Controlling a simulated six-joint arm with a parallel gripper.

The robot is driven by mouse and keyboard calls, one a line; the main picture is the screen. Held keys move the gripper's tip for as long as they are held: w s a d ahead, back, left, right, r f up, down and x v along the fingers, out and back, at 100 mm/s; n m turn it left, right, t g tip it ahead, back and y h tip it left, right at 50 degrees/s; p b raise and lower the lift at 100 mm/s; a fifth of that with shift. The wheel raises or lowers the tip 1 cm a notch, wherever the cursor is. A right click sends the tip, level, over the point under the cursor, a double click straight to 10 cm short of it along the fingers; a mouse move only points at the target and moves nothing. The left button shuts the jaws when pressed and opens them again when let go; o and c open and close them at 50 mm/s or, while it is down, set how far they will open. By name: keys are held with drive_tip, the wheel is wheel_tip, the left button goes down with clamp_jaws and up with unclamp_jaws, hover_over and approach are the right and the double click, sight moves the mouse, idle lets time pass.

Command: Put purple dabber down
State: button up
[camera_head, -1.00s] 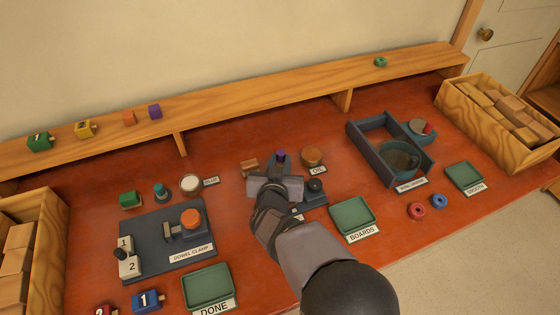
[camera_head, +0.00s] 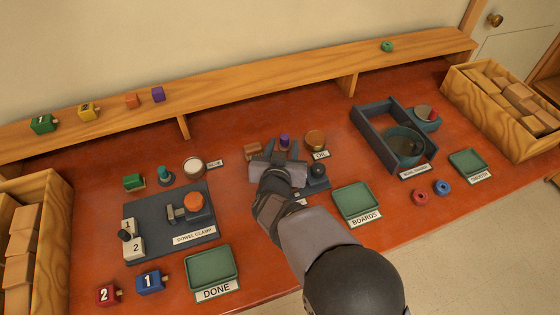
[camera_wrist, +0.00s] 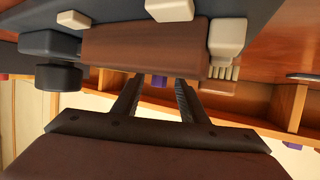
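The purple dabber (camera_head: 284,140) stands upright at the middle of the bench, just beyond my gripper, between a brown block and the round oil pot (camera_head: 315,140). My gripper (camera_head: 281,150) is low over the bench, its two fingers spread apart, with the dabber between or just past their tips. The dabber's lower part is hidden by the gripper. In the wrist view the fingers (camera_wrist: 158,90) are apart; a small purple patch shows between them, and I cannot tell whether it is the dabber.
A brown block (camera_head: 253,149) lies left of the gripper, and a dark round knob (camera_head: 317,171) stands right of it. The boards tray (camera_head: 356,201) is at right front, the dowel clamp (camera_head: 170,222) at left. Open red bench lies between the clamp and gripper.

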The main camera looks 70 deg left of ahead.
drive_tip(key=b+v, duration=0.1)
drive_tip(key=v, duration=1)
drive_tip(key=shift+d+r, duration=0.1)
